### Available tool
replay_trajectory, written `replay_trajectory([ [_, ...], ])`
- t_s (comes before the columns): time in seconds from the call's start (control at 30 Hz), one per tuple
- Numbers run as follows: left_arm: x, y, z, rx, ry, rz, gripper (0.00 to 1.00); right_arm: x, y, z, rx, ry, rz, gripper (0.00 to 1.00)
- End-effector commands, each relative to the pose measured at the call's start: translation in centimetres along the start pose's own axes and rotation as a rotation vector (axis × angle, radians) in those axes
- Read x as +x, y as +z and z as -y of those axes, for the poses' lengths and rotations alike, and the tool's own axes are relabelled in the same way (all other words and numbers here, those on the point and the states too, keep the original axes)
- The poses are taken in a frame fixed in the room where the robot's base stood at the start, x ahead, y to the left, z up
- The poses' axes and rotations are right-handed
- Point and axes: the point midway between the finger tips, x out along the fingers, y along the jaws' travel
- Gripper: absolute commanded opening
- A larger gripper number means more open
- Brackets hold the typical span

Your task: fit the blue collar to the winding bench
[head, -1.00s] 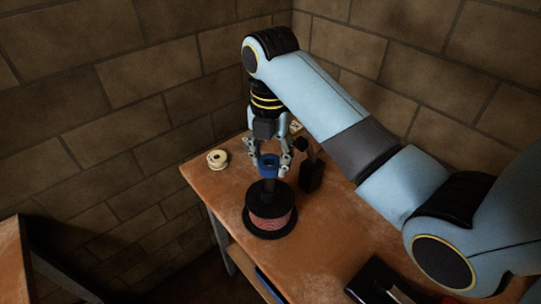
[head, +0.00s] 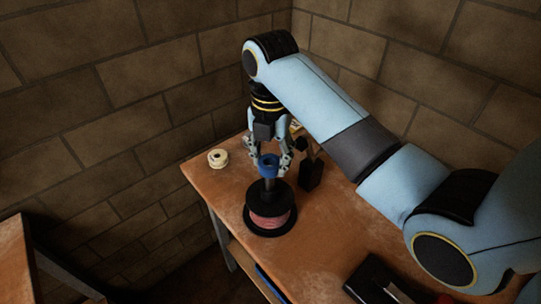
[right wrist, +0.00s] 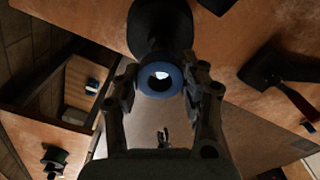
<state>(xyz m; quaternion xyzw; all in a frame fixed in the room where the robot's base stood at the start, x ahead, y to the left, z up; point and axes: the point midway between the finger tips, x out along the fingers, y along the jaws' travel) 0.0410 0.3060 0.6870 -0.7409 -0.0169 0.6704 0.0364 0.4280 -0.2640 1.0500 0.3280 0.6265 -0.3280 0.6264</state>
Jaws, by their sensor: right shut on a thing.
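The blue collar (head: 268,161) is a short ring held above a black spool (head: 271,221) with pink winding, which stands on the wooden bench (head: 228,194). My right gripper (head: 270,169) points down with its fingers on either side of the collar, shut on it. The collar is close over the spool's upright post (head: 268,186); I cannot tell whether they touch. In the right wrist view the collar (right wrist: 160,92) sits between both fingers, with a bright spot in its hole. The black spool (right wrist: 158,28) shows beyond it. My left gripper is not in view.
A cream spool (head: 218,158) lies at the bench's left edge. A black upright block (head: 311,173) stands close right of my right gripper. Brick walls close off the back. Another wooden surface (head: 14,262) is at far left.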

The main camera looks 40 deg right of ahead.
Motion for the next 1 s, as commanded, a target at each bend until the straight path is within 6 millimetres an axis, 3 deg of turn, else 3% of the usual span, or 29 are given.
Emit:
replay_trajectory([
  [1.0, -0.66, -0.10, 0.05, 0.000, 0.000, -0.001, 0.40, -0.03, 0.00, -0.02, 0.000, 0.001, 0.000, 0.10],
])
